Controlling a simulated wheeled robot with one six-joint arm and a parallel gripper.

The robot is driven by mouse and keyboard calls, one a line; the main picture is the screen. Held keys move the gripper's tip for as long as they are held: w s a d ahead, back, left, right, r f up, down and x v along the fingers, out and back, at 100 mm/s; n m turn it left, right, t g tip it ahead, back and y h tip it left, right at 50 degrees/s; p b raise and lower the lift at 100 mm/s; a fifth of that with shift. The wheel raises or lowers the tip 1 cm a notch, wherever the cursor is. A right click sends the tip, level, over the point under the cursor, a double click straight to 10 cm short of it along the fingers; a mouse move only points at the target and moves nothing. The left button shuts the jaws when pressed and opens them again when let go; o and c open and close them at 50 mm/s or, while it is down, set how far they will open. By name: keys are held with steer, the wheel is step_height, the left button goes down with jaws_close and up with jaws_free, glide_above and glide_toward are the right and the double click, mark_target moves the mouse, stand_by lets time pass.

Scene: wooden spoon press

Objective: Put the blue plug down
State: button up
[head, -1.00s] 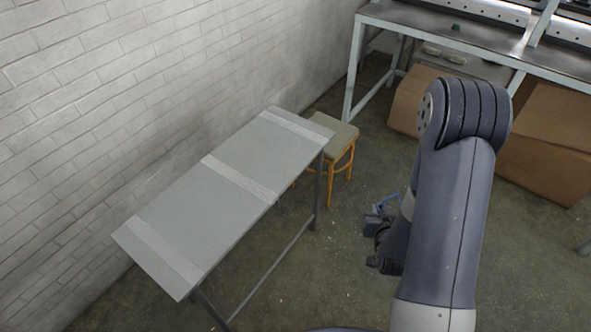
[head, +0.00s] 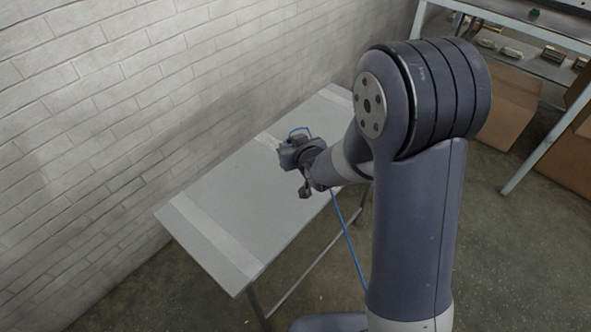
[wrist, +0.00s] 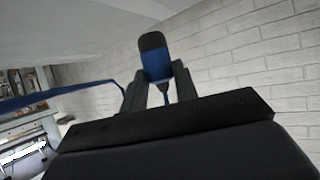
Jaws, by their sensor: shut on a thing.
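My gripper (head: 290,150) is over the grey table (head: 215,215), near its middle. In the wrist view its two dark fingers (wrist: 158,92) are shut on the blue plug (wrist: 157,66), which has a black end and points away from my palm. A blue cable (head: 346,238) hangs down past the table's near edge, and a blue loop shows above my gripper. The plug itself is hard to make out in the head view. I cannot tell how far it is above the tabletop.
A white brick wall (head: 180,75) runs along the table's far side. The table's left end is bare, with a pale strip (head: 215,236) across it. Cardboard boxes (head: 500,105) and a metal workbench (head: 540,75) stand at the back right.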

steer(key=shift+n+y, duration=0.4)
steer(key=a+f, duration=0.1)
steer(key=f, duration=0.2)
steer(key=a+f+b, duration=0.1)
steer(key=f, duration=0.2)
steer(key=a+f+b, duration=0.1)
steer(key=a+f, duration=0.1)
steer(key=shift+f, duration=0.4)
steer(key=shift+f, duration=0.2)
steer(key=o, duration=1)
steer(key=shift+r, duration=0.1)
steer(key=shift+r, duration=0.15)
